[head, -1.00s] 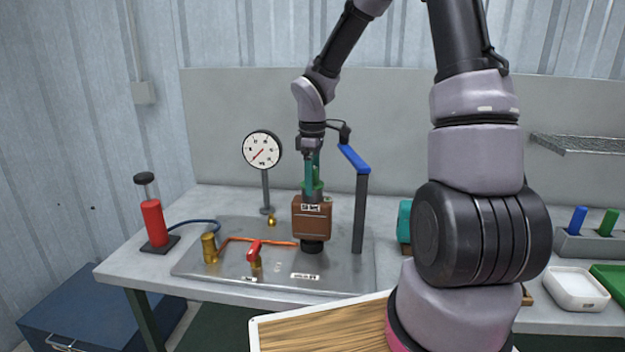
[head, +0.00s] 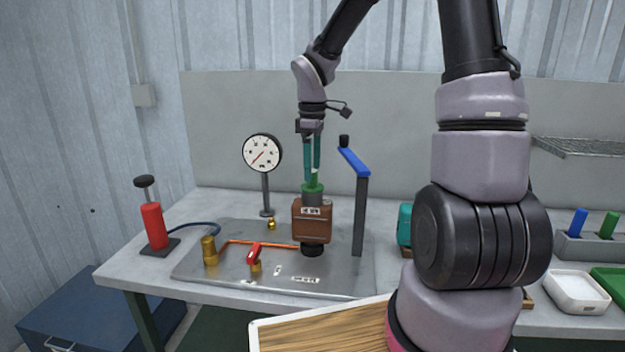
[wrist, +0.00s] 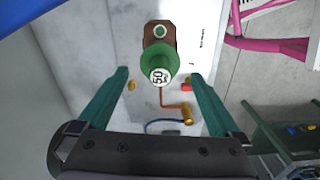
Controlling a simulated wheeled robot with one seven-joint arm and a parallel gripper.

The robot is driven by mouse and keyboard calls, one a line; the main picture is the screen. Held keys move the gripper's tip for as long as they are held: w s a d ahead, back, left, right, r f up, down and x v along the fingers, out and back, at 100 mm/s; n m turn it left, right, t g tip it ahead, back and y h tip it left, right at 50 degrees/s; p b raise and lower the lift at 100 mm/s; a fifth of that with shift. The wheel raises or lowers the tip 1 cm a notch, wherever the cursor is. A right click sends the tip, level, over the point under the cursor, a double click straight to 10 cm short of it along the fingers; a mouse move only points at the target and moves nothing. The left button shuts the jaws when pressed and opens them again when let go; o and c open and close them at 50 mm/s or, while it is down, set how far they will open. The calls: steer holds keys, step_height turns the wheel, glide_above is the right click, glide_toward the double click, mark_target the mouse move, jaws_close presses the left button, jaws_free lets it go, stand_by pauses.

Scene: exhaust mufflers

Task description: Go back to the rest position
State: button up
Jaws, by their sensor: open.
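My gripper (head: 312,168) is open and empty, with teal fingers pointing down just above the green plug (head: 312,188). The plug sits on top of the brown muffler (head: 312,222), which stands upright on the metal plate (head: 215,277). In the wrist view the green plug (wrist: 158,64) carries a "50" label and shows beyond and between the spread fingertips (wrist: 158,76). Part of the brown muffler (wrist: 160,32) shows behind it.
A post with a blue lever (head: 354,162) stands close right of my gripper. A pressure gauge (head: 262,153) stands to its left. A red pump (head: 154,226), a brass fitting (head: 209,250) and a red-handled valve (head: 254,254) are further left. A teal object (head: 404,224) is partly hidden by my arm.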

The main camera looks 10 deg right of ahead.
step_height(320, 180, up, 5)
steer(key=shift+r, duration=0.1)
steer(key=shift+s+r, duration=0.1)
steer(key=shift+r, duration=0.2)
steer(key=s+d+r+m+t+y, duration=0.1)
steer(key=s+d+r+m+t, duration=0.1)
steer(key=s+r+m, duration=0.4)
steer(key=s+d+r+m+t+y, duration=0.1)
steer(key=s+d+r+m+t, duration=0.2)
steer(key=s+m, duration=0.7)
steer(key=shift+s+d+r+m+t, duration=0.35)
steer(key=shift+s+r+t, duration=0.95)
steer(key=shift+r, duration=0.85)
steer(key=shift+s, duration=0.15)
stand_by(0.6)
